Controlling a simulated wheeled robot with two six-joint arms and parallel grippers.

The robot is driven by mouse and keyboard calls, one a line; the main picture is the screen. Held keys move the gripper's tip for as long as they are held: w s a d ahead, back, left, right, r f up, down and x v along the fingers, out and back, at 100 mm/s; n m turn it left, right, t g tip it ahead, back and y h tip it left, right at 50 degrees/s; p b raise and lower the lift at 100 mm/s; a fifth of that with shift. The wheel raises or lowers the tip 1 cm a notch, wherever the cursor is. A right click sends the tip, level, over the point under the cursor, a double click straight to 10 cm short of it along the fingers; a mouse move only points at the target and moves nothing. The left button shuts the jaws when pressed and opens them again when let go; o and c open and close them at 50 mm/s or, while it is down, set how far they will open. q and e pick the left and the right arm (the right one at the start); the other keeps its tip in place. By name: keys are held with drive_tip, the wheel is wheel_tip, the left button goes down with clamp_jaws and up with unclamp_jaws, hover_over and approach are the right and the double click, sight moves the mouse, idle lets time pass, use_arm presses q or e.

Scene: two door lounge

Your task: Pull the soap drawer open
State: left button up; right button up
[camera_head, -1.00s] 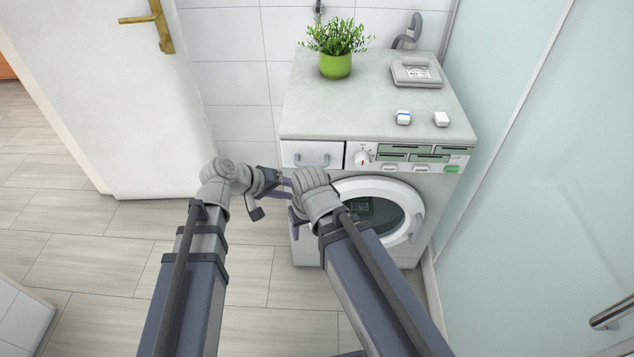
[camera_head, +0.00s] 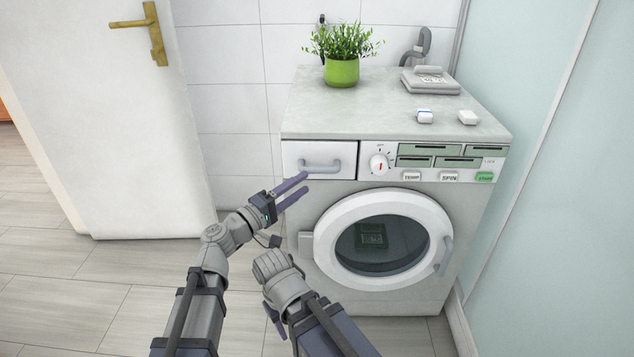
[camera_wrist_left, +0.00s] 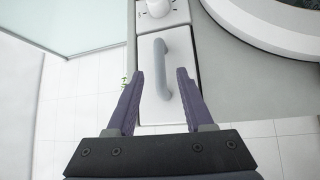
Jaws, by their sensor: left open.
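The soap drawer (camera_head: 334,153) is the white panel at the upper left of the washing machine's front, flush with it, with a grey bar handle (camera_head: 321,166). My left gripper (camera_head: 304,184) is open and empty, its two purple fingers pointing at the drawer, just below and left of the handle in the head view. In the left wrist view the drawer (camera_wrist_left: 176,101) and its handle (camera_wrist_left: 161,68) lie ahead between the open fingers (camera_wrist_left: 160,75); the handle's near end looks close to fingertip level.
The washing machine (camera_head: 305,253) has a round door (camera_head: 327,258) below the drawer and a dial (camera_head: 379,164) to its right. A potted plant (camera_head: 341,71) and small boxes stand on top. A glass panel (camera_head: 560,190) is at right, a white door (camera_head: 105,130) at left.

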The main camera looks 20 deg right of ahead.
sight(322, 171)
use_arm(q)
drive_tip(key=shift+p+x, duration=0.6)
drive_tip(key=shift+x, duration=3.3)
clamp_jaws()
